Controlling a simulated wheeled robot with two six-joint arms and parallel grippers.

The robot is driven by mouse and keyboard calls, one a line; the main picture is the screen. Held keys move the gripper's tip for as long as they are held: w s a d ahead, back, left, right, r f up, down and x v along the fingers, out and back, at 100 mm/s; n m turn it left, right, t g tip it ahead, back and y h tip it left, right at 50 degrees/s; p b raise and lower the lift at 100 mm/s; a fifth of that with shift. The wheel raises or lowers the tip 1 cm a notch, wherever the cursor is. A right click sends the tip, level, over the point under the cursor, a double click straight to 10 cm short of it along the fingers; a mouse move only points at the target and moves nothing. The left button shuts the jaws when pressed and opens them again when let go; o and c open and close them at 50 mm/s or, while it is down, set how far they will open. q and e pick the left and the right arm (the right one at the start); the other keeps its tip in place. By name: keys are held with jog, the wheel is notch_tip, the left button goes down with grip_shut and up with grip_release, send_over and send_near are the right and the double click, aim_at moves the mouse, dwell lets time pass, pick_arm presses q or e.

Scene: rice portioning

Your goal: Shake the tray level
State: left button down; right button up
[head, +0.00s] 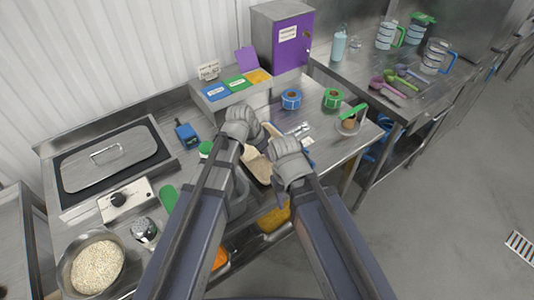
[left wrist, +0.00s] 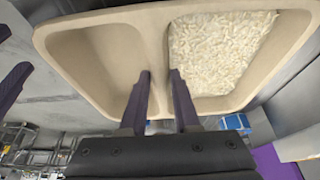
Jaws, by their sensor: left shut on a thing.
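The tray (left wrist: 155,40) is beige with two compartments. In the left wrist view, white rice (left wrist: 215,52) fills the right compartment and the left one looks empty. In the head view, part of the tray (head: 259,167) shows between my two hands, mostly hidden by them. My left gripper (left wrist: 161,80) is shut on the tray's wall near the divider. My right gripper (head: 288,165) is close by on the right in the head view. Its two dark fingers (left wrist: 14,65) show at the left edge of the left wrist view, apart and beside the tray, with nothing between them.
A bowl of rice (head: 97,268) stands at the lower left. A lidded steel container (head: 110,160), a scale-like box with a knob (head: 127,200), tape rolls (head: 291,99) and colored bins (head: 240,84) surround the work area. A purple-doored cabinet (head: 292,42) stands behind.

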pick_arm(q)
jog(key=shift+f, duration=0.3)
jog(key=shift+f+b, duration=0.25)
jog(key=shift+b, duration=0.1)
jog(key=c, duration=0.6)
grip_release()
jog(key=shift+o, duration=0.2)
jog(key=shift+r, duration=0.2)
jog(key=p+v, duration=0.7)
jog(key=shift+a+r, duration=0.1)
jog(key=shift+r, duration=0.2)
